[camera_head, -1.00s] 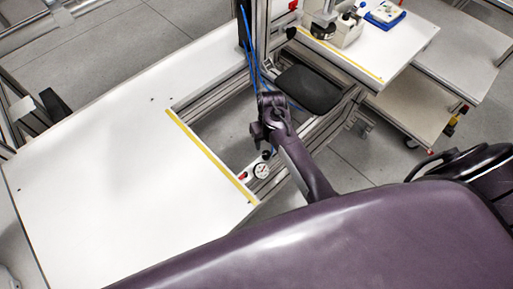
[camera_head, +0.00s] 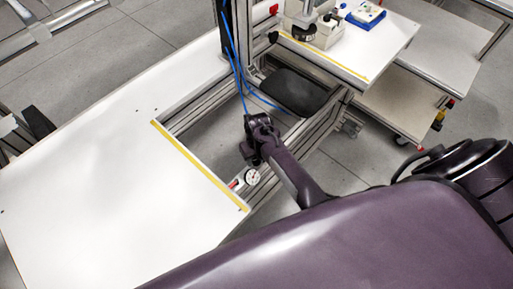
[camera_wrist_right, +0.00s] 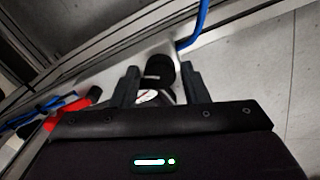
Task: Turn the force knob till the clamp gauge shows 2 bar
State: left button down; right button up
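The black force knob (camera_wrist_right: 160,68) shows in the right wrist view, between the two fingers of my right gripper (camera_wrist_right: 160,85). The fingers stand apart, with a visible gap on each side of the knob. The round white clamp gauge (camera_head: 252,177) sits by the frame rail in the head view, just below my right gripper (camera_head: 249,158). Part of its dial (camera_wrist_right: 147,97) also shows in the wrist view behind the gripper body. The needle is too small to read. The knob is hidden by the gripper in the head view. My left gripper is not in view.
A red part (camera_wrist_right: 82,106) and blue hoses (camera_wrist_right: 194,25) lie close to the gripper. A white table (camera_head: 90,190) with a yellow edge strip (camera_head: 200,165) is at left. A black pad (camera_head: 293,90) lies beyond the gripper. A fixture (camera_head: 315,30) stands at the top right.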

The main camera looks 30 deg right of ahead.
jog(key=c, duration=0.7)
jog(key=shift+o, duration=0.2)
